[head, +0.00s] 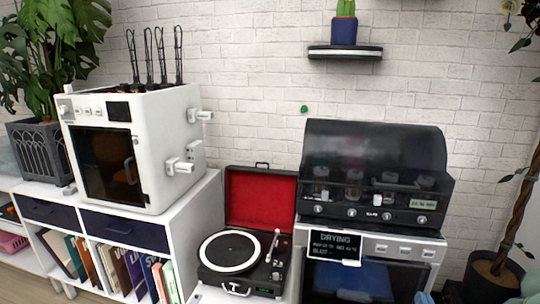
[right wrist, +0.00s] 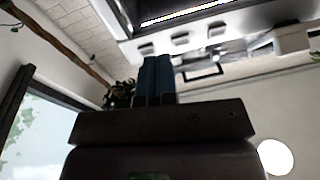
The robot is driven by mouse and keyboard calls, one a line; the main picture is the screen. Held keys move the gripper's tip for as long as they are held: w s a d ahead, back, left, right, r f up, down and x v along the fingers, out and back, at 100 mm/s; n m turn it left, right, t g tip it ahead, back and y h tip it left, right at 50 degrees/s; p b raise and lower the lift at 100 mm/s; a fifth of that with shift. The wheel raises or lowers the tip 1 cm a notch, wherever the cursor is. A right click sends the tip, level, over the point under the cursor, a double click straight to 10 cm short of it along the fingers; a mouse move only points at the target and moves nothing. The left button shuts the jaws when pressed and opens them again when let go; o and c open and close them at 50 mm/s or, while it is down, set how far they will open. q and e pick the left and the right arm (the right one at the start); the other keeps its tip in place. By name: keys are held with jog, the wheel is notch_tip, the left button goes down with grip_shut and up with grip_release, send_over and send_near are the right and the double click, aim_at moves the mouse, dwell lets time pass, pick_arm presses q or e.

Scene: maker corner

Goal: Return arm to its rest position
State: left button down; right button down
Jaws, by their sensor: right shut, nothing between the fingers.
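My right gripper (right wrist: 157,62) shows in the right wrist view with its two dark blue fingers together and nothing between them. The fingers point toward the front of a machine with a row of dark knobs, with no visible contact. In the head view only a small blue piece, likely the fingertips of this gripper (head: 424,298), shows at the bottom edge, in front of the oven-like cabinet (head: 378,278). My left gripper is not in either view.
A black-hooded machine (head: 375,165) stands on the cabinet. Left of it is an open red-lined turntable (head: 232,254), then a white boxy machine (head: 135,145) on a shelf unit (head: 185,225). A potted plant (head: 490,276) stands at the right. A small wall shelf (head: 345,52) hangs above.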

pick_arm(q)
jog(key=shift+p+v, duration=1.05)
jog(key=shift+p, duration=0.2)
pick_arm(e)
jog(key=s+a+f+n+g+y, duration=0.1)
jog(key=s+f, duration=0.3)
jog(key=s, duration=0.5)
jog(key=s+a+f+n+g+y, duration=0.1)
jog(key=s+a+f+g, duration=0.3)
jog(key=s, duration=0.5)
jog(key=s+a+f+n+g+y, duration=0.1)
jog(key=s+a+f+n+g, duration=0.1)
jog(key=s+f, duration=0.3)
jog(key=s+g, duration=0.1)
jog(key=s, duration=0.3)
jog(key=shift+s+a+f, duration=0.2)
jog(key=shift+a+f, duration=0.05)
jog(key=shift+f, duration=0.05)
